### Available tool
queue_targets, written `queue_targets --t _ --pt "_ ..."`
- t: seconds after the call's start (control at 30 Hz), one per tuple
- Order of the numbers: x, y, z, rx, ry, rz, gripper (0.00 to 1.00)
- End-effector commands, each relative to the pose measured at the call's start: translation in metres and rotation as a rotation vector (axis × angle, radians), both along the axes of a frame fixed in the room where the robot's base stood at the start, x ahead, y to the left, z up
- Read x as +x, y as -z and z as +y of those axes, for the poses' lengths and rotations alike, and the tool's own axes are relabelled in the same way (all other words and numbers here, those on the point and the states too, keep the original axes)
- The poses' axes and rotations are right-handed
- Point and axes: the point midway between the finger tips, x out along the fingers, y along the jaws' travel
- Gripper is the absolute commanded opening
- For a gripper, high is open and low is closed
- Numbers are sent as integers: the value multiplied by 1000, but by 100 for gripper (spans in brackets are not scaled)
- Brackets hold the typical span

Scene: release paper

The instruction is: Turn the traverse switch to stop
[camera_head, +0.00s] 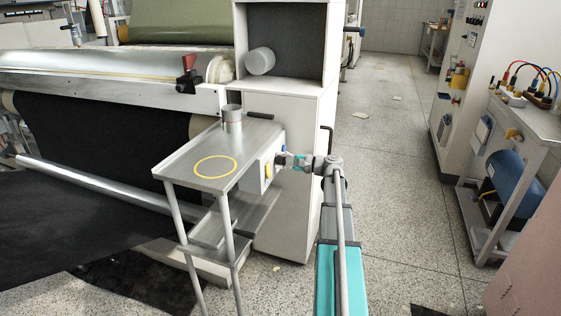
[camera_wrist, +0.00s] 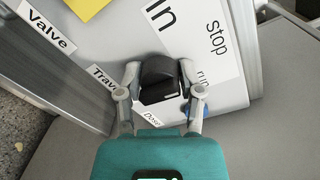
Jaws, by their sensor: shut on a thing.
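The traverse switch is a dark rounded knob (camera_wrist: 158,70) on a light panel (camera_wrist: 111,40) in the wrist view. A partly covered label reading "Trav" (camera_wrist: 104,77) is beside it. The words "stop" (camera_wrist: 216,39) and "run" (camera_wrist: 204,77) are printed on a white plate to its right. My gripper (camera_wrist: 159,76) has one finger on each side of the knob and is shut on it.
The metal table (camera_head: 198,157) carries a grey cup (camera_head: 232,120) and a yellow ring mark. A white cabinet (camera_head: 290,190) stands just behind my gripper. In the wrist view, a blue part (camera_wrist: 187,112) and a "Doser" label (camera_wrist: 152,117) are near the right finger. Open floor lies right.

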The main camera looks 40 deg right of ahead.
Motion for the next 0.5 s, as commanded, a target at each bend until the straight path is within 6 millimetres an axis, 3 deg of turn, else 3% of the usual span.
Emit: queue_targets --t 0.5 --pt "0 0 0 -44 2 -30 1"
